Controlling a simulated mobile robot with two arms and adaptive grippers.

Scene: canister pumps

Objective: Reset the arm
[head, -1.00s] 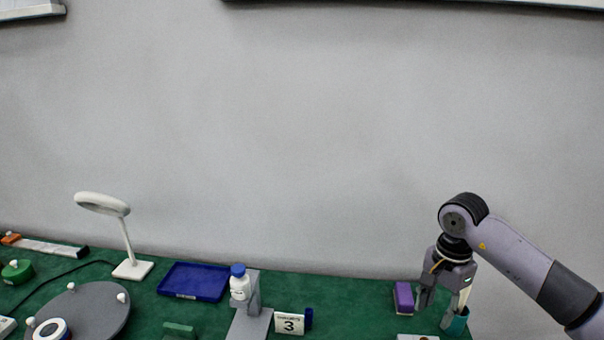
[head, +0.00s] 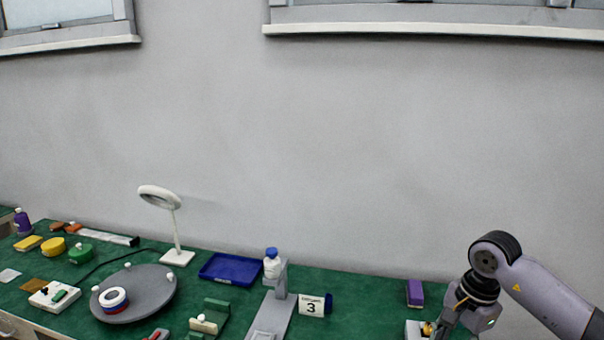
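My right arm comes in from the right edge in the head view. Its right gripper (head: 448,322) is low at the bottom right, tilted down and to the left over the green table. Its fingers are small and partly cut off by the lower edge, so I cannot tell whether they are open or holding anything. A white box-like thing (head: 413,329) with a small orange-yellow part sits just left of the fingertips. My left arm and gripper are not in view.
A purple block (head: 415,293) stands behind the gripper. To the left are a number 3 sign (head: 311,307), a white bottle with blue cap (head: 272,268) at a grey stand, a blue tray (head: 231,269), a white lamp (head: 176,257) and a grey round turntable (head: 150,290).

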